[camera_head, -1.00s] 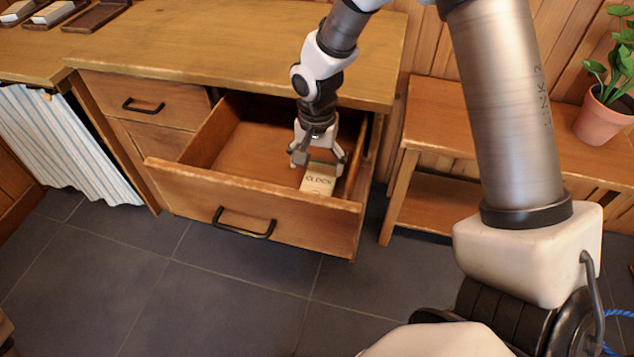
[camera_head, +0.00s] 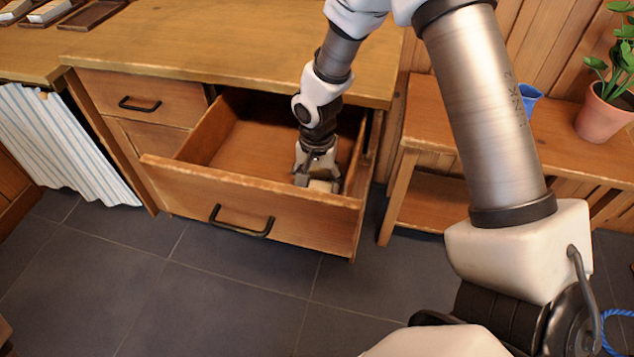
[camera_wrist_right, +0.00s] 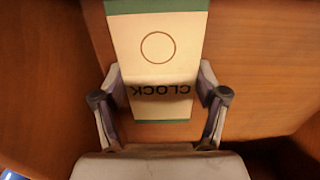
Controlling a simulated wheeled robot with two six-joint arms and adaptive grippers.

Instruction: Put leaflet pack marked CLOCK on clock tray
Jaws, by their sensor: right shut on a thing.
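The leaflet pack marked CLOCK (camera_wrist_right: 158,62) is cream with green ends and a ring printed on it. It lies in the open drawer (camera_head: 255,193), near the drawer's right front corner. In the head view only a small pale part of the pack (camera_head: 322,186) shows below the gripper. My right gripper (camera_head: 315,181) reaches down into the drawer. In the right wrist view its fingers (camera_wrist_right: 160,103) are shut on the pack's two long sides. At the top left, dark trays (camera_head: 92,15) stand on the counter; I cannot tell which is the clock tray. My left gripper is not in view.
The drawer front and side walls surround the right gripper. The wooden countertop (camera_head: 200,40) above the drawer is mostly clear. A bench (camera_head: 425,125) at the right holds a potted plant (camera_head: 603,110) and a blue object (camera_head: 531,97).

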